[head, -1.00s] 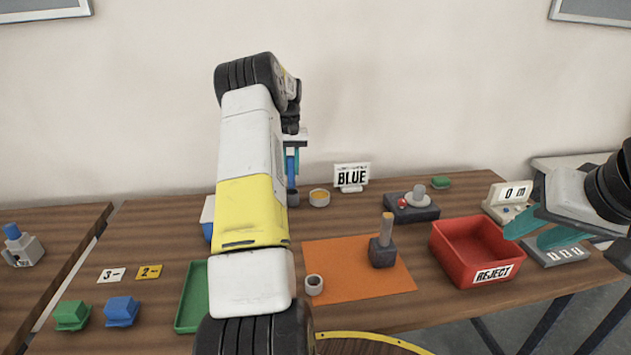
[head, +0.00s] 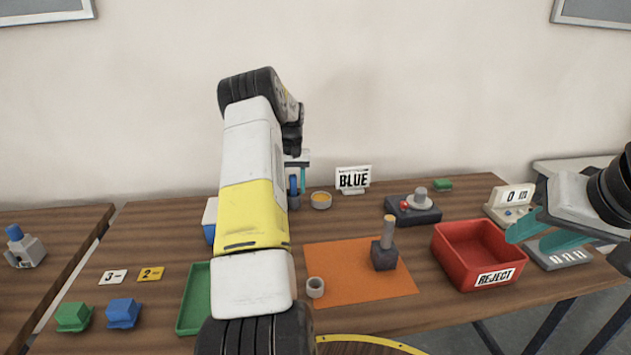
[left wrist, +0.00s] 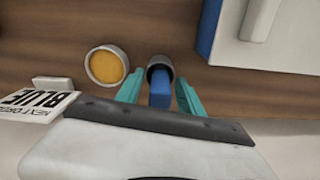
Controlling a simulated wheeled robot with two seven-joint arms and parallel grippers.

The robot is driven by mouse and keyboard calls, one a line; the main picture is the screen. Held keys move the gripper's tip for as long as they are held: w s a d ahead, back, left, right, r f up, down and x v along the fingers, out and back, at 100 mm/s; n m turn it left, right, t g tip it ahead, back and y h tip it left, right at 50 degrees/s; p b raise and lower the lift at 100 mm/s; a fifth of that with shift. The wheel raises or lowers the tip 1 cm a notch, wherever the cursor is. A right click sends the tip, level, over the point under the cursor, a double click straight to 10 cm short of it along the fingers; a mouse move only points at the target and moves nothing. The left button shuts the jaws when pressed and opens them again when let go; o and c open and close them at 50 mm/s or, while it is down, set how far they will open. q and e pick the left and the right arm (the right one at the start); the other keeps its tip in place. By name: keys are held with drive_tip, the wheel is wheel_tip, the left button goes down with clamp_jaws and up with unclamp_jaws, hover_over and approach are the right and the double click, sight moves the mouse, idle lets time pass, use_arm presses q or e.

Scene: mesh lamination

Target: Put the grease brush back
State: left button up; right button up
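The grease brush shows its blue handle (left wrist: 160,98) in the left wrist view, with its lower end inside a small dark round holder (left wrist: 159,70). In the head view the blue handle (head: 293,186) is partly behind my left arm. My left gripper (left wrist: 160,95) has its teal fingers on either side of the handle, with a narrow gap showing on each side. A round pot with yellow grease (left wrist: 107,66) stands beside the holder and also shows in the head view (head: 320,200). My right gripper (head: 538,235) is open and empty near the red bin.
A BLUE sign (head: 353,179) stands behind the grease pot. A blue and white box (left wrist: 265,40) is close to the holder. An orange mat (head: 345,285) carries a wooden-handled block (head: 385,250) and a small grey ring (head: 315,287). A red reject bin (head: 478,255) stands right.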

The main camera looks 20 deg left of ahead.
use_arm(q)
wheel_tip(320, 180, up, 12)
drive_tip(key=shift+f, duration=0.1)
drive_tip(key=s+d+r+m+t, duration=0.3)
drive_tip(key=s+d+r, duration=1)
drive_tip(key=d+r, duration=0.3)
drive_tip(key=s+d+f+m+t+h, duration=0.1)
drive_tip(key=s+d+f, duration=0.1)
drive_tip(key=s+d, duration=0.4)
drive_tip(key=s+d+f+m+t+h, duration=0.1)
drive_tip(key=s+d, duration=0.4)
drive_tip(key=s, duration=1.1)
drive_tip(key=shift+s+d+f+t, duration=0.3)
drive_tip(key=shift+d+f+t, duration=0.1)
drive_tip(key=shift+t, duration=0.2)
